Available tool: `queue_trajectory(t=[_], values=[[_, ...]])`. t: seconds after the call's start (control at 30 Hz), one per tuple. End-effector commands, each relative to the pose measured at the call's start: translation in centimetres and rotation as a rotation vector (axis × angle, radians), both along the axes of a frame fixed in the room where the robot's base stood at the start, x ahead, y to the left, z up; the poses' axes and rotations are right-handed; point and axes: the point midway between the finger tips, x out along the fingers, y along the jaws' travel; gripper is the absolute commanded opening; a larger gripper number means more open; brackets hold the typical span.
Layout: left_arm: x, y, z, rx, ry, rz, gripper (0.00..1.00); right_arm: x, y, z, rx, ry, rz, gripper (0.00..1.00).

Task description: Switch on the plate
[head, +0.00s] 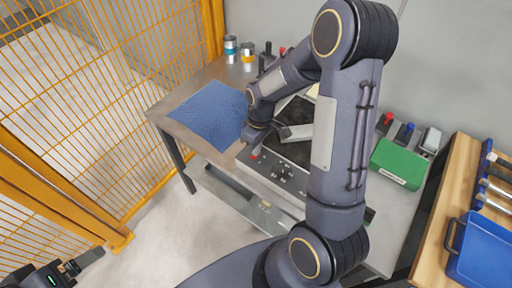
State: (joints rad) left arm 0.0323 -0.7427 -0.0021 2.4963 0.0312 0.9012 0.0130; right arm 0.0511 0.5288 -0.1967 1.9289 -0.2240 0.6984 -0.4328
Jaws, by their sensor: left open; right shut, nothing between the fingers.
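The plate (294,153) is a dark square surface on a metal bench, partly hidden behind my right arm. My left gripper (88,258) is open at the bottom left corner, far from the bench and only partly in view.
A blue cloth (209,114) lies on the bench left of the plate. Two cans (231,48) and (248,55) stand behind. A green box (399,163) is at the right. A wooden table with a blue bin (480,250) stands further right. Orange mesh fencing (110,110) bounds the left.

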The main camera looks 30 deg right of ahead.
Motion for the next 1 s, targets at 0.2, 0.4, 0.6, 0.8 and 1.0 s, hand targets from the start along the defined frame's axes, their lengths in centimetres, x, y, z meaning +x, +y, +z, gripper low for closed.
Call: queue_trajectory(t=[0.2,0.4,0.6,0.8,1.0], values=[[0.0,0.0,1.2,0.000,0.000,0.000,0.85,0.2,0.1,1.6,0.000,-0.002,0.001,0.00],[0.0,0.0,3.0,0.000,-0.001,0.000,0.85,0.7,0.3,5.2,-0.001,-0.007,-0.001,0.00],[0.0,0.0,2.2,0.000,0.000,0.000,0.85,0.9,-0.2,9.7,-0.001,-0.009,-0.001,0.00],[0.0,0.0,2.1,0.000,0.000,0.000,0.85,1.0,-0.6,12.8,0.000,-0.004,0.000,0.00],[0.0,0.0,2.0,0.000,0.000,0.000,0.85,0.9,-0.7,13.9,-0.001,-0.001,0.000,0.00]])
